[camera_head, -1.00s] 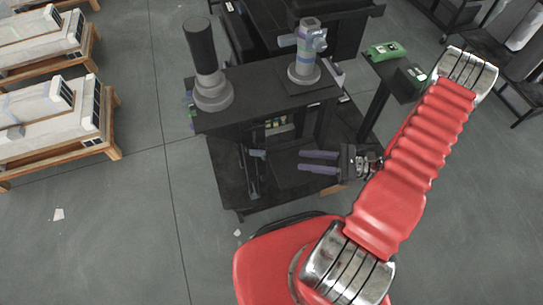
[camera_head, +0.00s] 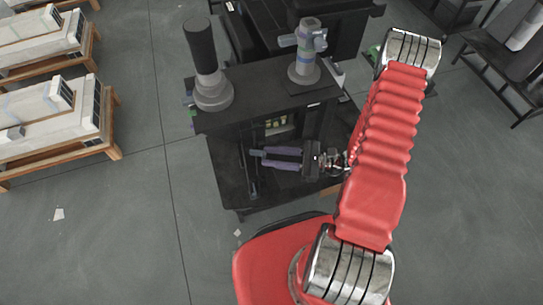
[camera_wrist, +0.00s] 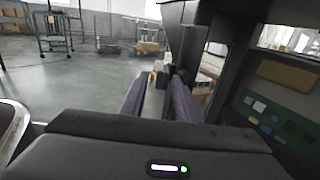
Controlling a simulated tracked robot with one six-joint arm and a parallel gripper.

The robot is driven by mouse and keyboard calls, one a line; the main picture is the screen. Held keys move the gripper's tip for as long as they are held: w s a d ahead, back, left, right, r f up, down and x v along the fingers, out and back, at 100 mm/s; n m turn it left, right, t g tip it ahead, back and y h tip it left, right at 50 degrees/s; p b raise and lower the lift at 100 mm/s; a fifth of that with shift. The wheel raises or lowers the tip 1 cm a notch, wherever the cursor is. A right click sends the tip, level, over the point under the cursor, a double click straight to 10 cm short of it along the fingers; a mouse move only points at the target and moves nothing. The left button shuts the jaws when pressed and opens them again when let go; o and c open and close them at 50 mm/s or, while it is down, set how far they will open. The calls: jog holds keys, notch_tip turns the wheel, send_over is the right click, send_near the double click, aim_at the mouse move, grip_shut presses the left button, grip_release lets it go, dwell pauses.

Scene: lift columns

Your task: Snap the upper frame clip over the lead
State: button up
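A small blue-grey piece (camera_head: 256,152), perhaps the upper frame clip, juts from a thin dark upright frame (camera_head: 251,178) at the left of the cart's lower bay. The lead cannot be made out against the dark frame. My gripper (camera_head: 265,159) reaches in from the right, its two purple fingers parted and pointing left. The upper fingertip is close to the blue-grey piece; whether they touch cannot be told. In the wrist view my gripper (camera_wrist: 158,95) shows a gap between its fingers, with nothing clearly held.
The black cart's top (camera_head: 258,90) overhangs the bay and carries a dark cylinder on a grey base (camera_head: 205,60) and a grey jointed column (camera_head: 305,55). White units on wooden pallets (camera_head: 50,110) stand at left.

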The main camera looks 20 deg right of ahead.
jog(key=shift+a, duration=0.15)
jog(key=shift+c, duration=0.6)
grip_shut()
jog(key=shift+w, duration=0.2)
jog(key=shift+w+d+n+g+y, duration=0.3)
jog(key=shift+n+g, duration=0.4)
jog(key=shift+g, duration=0.3)
jog(key=shift+w+d+n+g+y, duration=0.15)
jog(key=shift+w+n+g+y, duration=0.25)
jog(key=shift+n+g, duration=0.45)
jog(key=shift+s, duration=0.1)
jog(key=shift+o, duration=0.6)
grip_release()
jog(key=shift+m, duration=0.25)
